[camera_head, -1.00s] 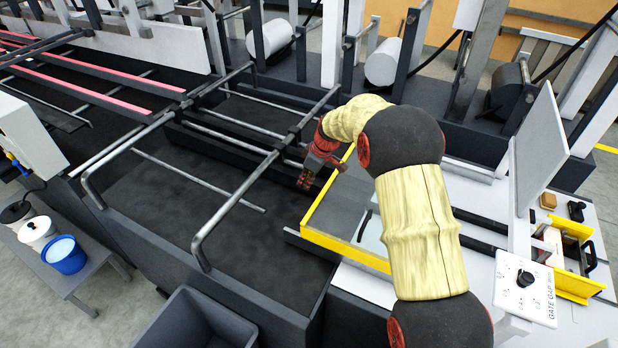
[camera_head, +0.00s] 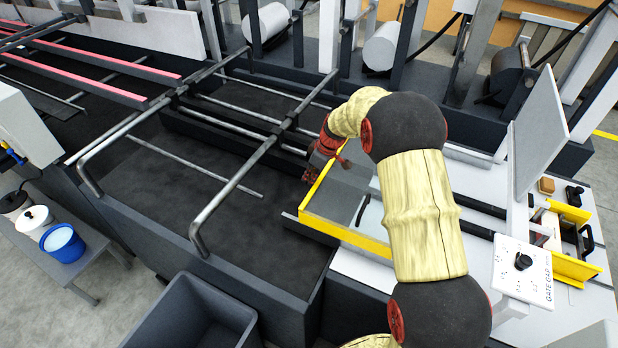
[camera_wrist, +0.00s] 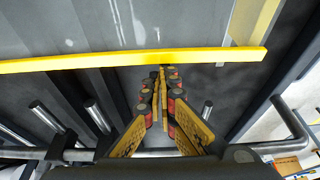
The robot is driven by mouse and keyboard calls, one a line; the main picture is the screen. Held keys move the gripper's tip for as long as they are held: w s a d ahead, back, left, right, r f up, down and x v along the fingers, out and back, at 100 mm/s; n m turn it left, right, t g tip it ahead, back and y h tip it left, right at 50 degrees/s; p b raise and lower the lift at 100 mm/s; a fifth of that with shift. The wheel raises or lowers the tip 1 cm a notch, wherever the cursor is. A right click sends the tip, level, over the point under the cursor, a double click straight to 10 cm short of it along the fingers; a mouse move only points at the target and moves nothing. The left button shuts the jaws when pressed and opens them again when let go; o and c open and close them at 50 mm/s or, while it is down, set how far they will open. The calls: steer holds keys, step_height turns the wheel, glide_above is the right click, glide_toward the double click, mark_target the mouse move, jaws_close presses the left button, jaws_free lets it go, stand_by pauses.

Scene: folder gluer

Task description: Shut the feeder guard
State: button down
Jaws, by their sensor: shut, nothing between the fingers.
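The feeder guard is most likely the yellow-edged frame with a grey see-through panel (camera_head: 343,234) in the head view, lying low over the feeder, right of the dark bed. Its yellow bar (camera_wrist: 95,61) crosses the wrist view. My arm hides the frame's far right part.
Steel rails (camera_head: 225,190) stand over the dark bed to the left. An upright grey panel (camera_head: 540,135) and a gate gap control box (camera_head: 523,270) stand at right. A grey bin (camera_head: 190,325) is in front. A blue bucket (camera_head: 63,243) stands on the side table.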

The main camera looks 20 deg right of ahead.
mark_target(376, 207)
steer(key=s+d+b, duration=0.7)
steer(key=s+d, duration=1.3)
steer(key=shift+s+b, duration=0.15)
steer(key=shift+b, duration=0.25)
steer(key=shift+d, duration=0.1)
steer(key=shift+w+a, duration=0.3)
steer(key=shift+a, duration=0.05)
steer(key=shift+w+a+f, duration=0.1)
steer(key=shift+w+a, duration=0.95)
steer(key=shift+w, duration=0.05)
steer(key=p+v, duration=0.2)
steer(key=v, duration=0.8)
steer(key=shift+w+a, duration=0.1)
steer(key=shift+a, duration=0.05)
